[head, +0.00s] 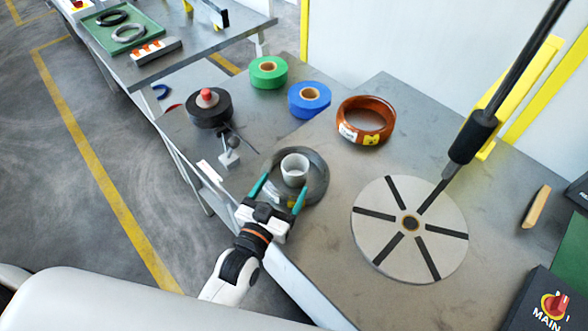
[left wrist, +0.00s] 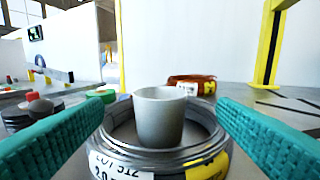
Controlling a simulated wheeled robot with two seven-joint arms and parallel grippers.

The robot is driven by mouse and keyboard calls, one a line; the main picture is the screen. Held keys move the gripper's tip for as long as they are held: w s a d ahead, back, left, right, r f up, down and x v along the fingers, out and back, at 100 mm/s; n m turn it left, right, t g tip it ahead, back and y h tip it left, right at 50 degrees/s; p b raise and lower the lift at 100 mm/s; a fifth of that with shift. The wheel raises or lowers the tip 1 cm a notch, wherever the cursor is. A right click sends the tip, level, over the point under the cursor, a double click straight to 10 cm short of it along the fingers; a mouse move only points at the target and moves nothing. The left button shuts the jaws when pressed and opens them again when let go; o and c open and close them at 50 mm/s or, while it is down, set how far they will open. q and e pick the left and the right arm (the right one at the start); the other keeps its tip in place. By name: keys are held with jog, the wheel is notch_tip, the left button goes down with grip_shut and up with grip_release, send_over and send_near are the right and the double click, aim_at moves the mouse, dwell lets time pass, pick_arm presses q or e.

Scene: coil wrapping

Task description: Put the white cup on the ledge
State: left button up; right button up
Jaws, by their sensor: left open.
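The white cup (head: 295,167) stands upright inside the ring of a grey coil (head: 321,184) on the grey table. In the left wrist view the cup (left wrist: 159,118) is centred between my fingers, with the labelled coil (left wrist: 122,160) around its lower part. My left gripper (head: 279,191) is open and empty. Its two teal fingers point toward the cup from the near side, and the cup is beyond the fingertips. The cup's base is hidden by the coil's rim in the left wrist view. I cannot tell which surface is the ledge. My right gripper is not in view.
Green tape (head: 268,72), blue tape (head: 309,99) and a brown coil (head: 366,121) stand behind the cup. A black roll with a red knob (head: 208,104) is to the left. A slotted disc (head: 410,262) and dark pole (head: 478,130) are to the right.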

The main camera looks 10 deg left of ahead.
aim_at(290, 174)
pick_arm(q)
jog(key=w, duration=0.3)
jog(key=shift+d, duration=0.3)
jog(key=w+p, duration=0.1)
jog(key=w, duration=0.3)
jog(key=shift+d+p, duration=0.4)
jog(key=shift+w+d+f, duration=0.1)
jog(key=shift+w, duration=0.4)
jog(key=shift+s, duration=0.1)
jog(key=c, duration=1.1)
notch_tip(290, 174, up, 10)
jog(key=shift+c, duration=0.2)
jog(key=s+a+n+y, duration=0.1)
jog(key=s+a, duration=0.3)
jog(key=s, duration=0.3)
jog(key=s+a+r+n+y, duration=0.1)
jog(key=s+a+y, duration=0.1)
jog(key=s+a, duration=0.2)
jog(key=s, duration=0.3)
jog(key=shift+a+r, duration=0.15)
jog(key=shift+a, duration=0.1)
